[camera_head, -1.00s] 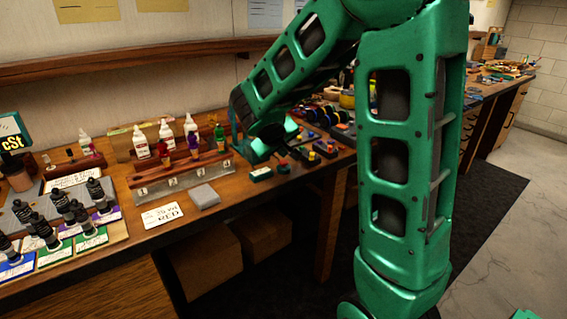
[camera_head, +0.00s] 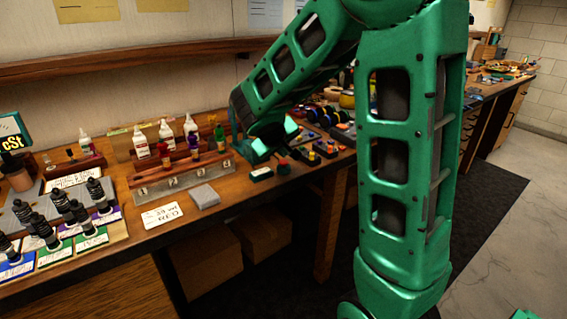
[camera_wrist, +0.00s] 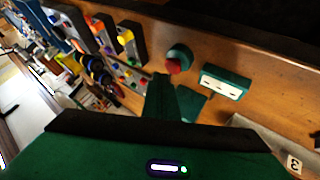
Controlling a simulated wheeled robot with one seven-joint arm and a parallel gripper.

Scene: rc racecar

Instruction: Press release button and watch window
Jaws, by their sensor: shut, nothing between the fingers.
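A red round button on a dark green base (camera_wrist: 174,62) stands on the wooden bench in the wrist view, just beyond my fingers; it also shows small in the head view (camera_head: 283,165). A green box with a pale window-like face and dark marks (camera_wrist: 225,84) lies beside the button; the same box seems to show in the head view (camera_head: 261,173). My gripper (camera_wrist: 166,84) is shut and empty, its fingers pointing toward the button with a visible gap. In the head view my wrist hangs over the bench behind my arm, and the fingertips are hard to make out.
A rack of bottles (camera_head: 180,178) stands left of my wrist, with a grey block (camera_head: 204,196) and a white card (camera_head: 162,215) in front. Coloured parts (camera_head: 325,148) lie to the right. A sign reading "cSt" (camera_head: 12,135) stands far left.

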